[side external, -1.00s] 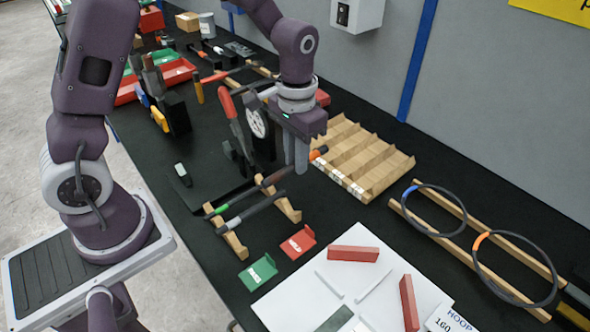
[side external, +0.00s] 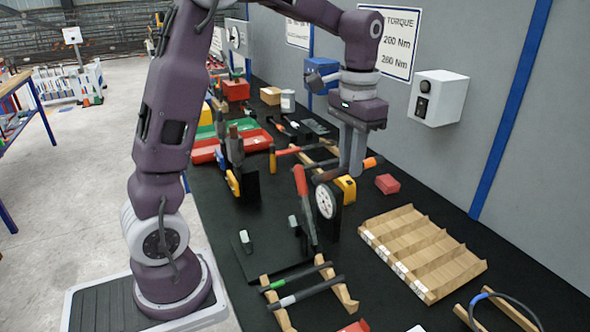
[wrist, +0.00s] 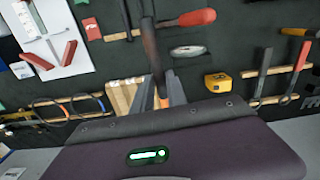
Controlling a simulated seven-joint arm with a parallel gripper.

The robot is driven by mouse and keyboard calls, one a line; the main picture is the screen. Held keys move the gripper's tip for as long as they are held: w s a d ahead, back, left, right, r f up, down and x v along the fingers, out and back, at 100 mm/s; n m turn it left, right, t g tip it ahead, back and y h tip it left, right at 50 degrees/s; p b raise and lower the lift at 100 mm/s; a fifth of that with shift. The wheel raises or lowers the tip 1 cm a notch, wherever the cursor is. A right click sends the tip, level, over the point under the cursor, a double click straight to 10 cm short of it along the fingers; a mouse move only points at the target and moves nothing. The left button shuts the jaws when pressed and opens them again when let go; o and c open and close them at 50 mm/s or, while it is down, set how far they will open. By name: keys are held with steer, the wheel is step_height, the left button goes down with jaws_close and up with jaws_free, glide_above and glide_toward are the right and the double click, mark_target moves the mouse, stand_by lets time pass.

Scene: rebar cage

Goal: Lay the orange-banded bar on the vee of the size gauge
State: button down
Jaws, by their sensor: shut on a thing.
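My gripper (side external: 350,172) is shut on the orange-banded bar (side external: 327,175) and holds it in the air. The bar's dark end points left in the side view and its orange band (side external: 371,162) sticks out to the right of the fingers. In the wrist view the dark bar (wrist: 151,45) runs up from between the fingers (wrist: 160,97). The size gauge appears to be the upright black stand with a round white dial (side external: 326,201), just below the bar. A gap seems to remain between bar and gauge. I cannot make out the vee.
A red-handled tool (side external: 300,181) stands close left of the dial. A yellow tape measure (side external: 347,187) sits just behind it. Green-banded (side external: 297,277) and white-banded (side external: 306,291) bars lie on a wooden rack in front. A slotted wooden tray (side external: 422,250) is at right.

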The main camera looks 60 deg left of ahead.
steer(key=w+a+n, duration=0.2)
steer(key=w+a, duration=0.2)
steer(key=a, duration=0.8)
steer(key=n, duration=0.2)
glide_above(312, 198)
step_height(312, 198, down, 22)
steer(key=shift+a+r, duration=0.1)
steer(key=shift+r, duration=0.15)
steer(key=c, duration=1.3)
jaws_free()
steer(key=shift+f, duration=0.1)
steer(key=shift+c, duration=0.2)
